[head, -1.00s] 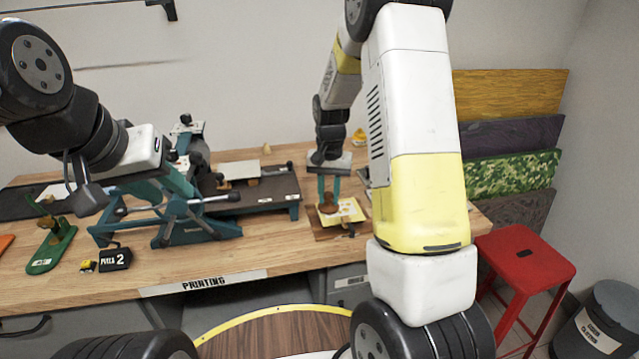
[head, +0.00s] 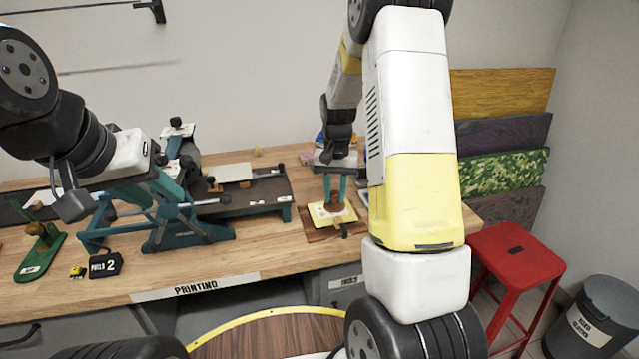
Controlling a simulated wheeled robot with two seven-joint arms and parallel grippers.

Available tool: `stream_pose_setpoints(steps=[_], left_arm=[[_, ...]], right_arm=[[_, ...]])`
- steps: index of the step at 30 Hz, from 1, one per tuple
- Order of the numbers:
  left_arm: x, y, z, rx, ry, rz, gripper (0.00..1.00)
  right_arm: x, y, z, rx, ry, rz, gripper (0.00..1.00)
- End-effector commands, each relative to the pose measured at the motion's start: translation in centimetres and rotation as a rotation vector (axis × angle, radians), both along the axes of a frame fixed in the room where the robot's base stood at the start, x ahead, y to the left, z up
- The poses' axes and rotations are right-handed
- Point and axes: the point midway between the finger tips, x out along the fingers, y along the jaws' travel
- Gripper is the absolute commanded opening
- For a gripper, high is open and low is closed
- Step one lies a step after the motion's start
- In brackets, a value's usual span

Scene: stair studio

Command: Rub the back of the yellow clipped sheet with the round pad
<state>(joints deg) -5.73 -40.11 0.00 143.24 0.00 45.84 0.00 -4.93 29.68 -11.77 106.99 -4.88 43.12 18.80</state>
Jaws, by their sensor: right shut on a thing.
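The yellow clipped sheet (head: 322,217) lies on a brown board (head: 313,235) near the right end of the workbench. A dark clip-like piece (head: 344,231) shows at its front edge. My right gripper (head: 336,190) points down over the sheet with its teal fingers shut on the brown round pad (head: 335,204). The pad is at the sheet's upper middle; whether it touches the sheet is hard to tell. My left gripper (head: 75,205) is at the far left above the bench, away from the sheet; its jaw opening is not clear.
A teal and black printing press (head: 190,215) fills the bench's middle left. A green tool (head: 40,255) and a black "PULLS 2" block (head: 105,264) lie left. A red stool (head: 515,255) and a grey bin (head: 597,320) stand right.

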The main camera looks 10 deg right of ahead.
Motion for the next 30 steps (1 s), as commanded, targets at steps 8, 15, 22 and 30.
stream_pose_setpoints(steps=[8,15,22,30], left_arm=[[0.0,0.0,0.0,0.0,0.0,0.0,0.36],[0.0,0.0,0.0,0.0,0.0,0.0,0.36],[0.0,0.0,0.0,0.0,0.0,0.0,0.36],[0.0,0.0,0.0,0.0,0.0,0.0,0.36]], right_arm=[[0.1,-1.5,-0.1,0.0,0.0,-0.002,0.0],[-0.2,-1.8,-0.2,0.0,0.0,0.0,0.0],[-1.2,-1.9,-0.1,0.0,0.002,0.0,0.0],[-1.2,-1.0,-0.1,0.0,0.002,0.003,0.0]])
